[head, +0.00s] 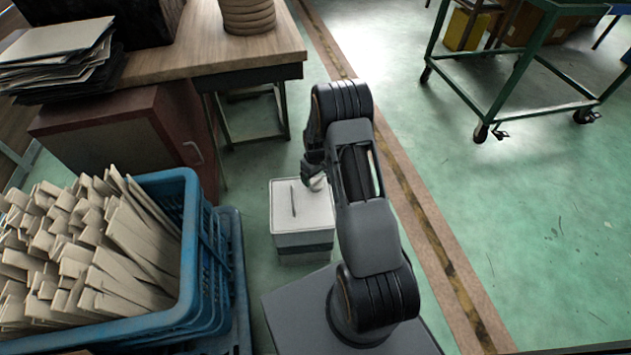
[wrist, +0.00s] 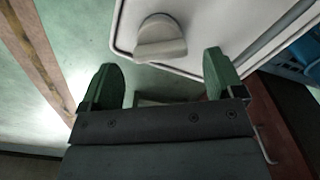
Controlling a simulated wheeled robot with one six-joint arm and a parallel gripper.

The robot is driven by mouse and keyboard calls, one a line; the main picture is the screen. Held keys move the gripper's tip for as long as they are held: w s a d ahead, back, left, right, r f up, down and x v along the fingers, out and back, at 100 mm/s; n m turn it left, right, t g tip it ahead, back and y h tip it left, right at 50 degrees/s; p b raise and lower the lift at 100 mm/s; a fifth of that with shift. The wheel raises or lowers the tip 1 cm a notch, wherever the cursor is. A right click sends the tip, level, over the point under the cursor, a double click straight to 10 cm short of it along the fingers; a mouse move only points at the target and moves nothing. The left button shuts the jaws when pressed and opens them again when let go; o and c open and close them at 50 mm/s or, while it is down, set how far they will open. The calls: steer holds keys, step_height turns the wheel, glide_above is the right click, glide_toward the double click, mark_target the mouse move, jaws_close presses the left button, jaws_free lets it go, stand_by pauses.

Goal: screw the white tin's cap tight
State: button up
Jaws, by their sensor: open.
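A white box with a flat white top (head: 287,212) stands on the floor left of my arm. A pale round cap or knob with a raised grip (head: 316,182) sits near the top's right edge; it also shows in the wrist view (wrist: 161,40). I cannot make out a separate tin or how tight the cap is. My gripper (head: 311,170) is close beside the cap in the head view. In the wrist view, its green fingers (wrist: 160,75) are apart, with nothing between them. The cap appears beyond the fingertips, apart from both.
A blue crate (head: 190,250) full of pale slats stands to the left. A wooden table (head: 215,52) and a dark red cabinet (head: 150,125) are behind it. A green cart (head: 515,75) stands far right; floor before it is clear.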

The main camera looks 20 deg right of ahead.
mark_target(316, 183)
steer(key=shift+f, duration=1.25)
steer(key=shift+c, duration=0.4)
steer(key=c, duration=0.8)
steer(key=shift+c, duration=0.2)
